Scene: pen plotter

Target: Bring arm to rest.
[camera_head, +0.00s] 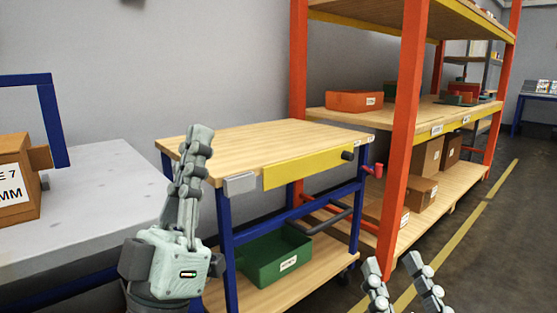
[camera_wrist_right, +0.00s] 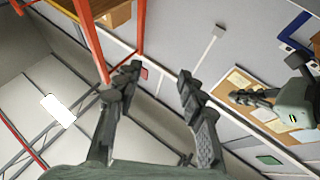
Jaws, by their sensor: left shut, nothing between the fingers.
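My left gripper (camera_head: 200,136) stands upright in the head view, in front of the left side of a wooden-topped cart (camera_head: 275,137). Its fingers are together with nothing between them. My right gripper (camera_head: 392,262) is low at the bottom right of the head view, its two fingers apart with floor showing between them. In the right wrist view, the right gripper (camera_wrist_right: 158,78) has its fingers spread and empty. The left gripper (camera_wrist_right: 245,97) also shows there at the right side. Most of both arms is out of view.
A grey table (camera_head: 100,190) with a cardboard box (camera_head: 15,180) is at the left. The cart's lower shelf holds a green bin (camera_head: 275,258). An orange rack (camera_head: 402,140) with boxes stands right of the cart. Open floor (camera_head: 500,250) lies at the right.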

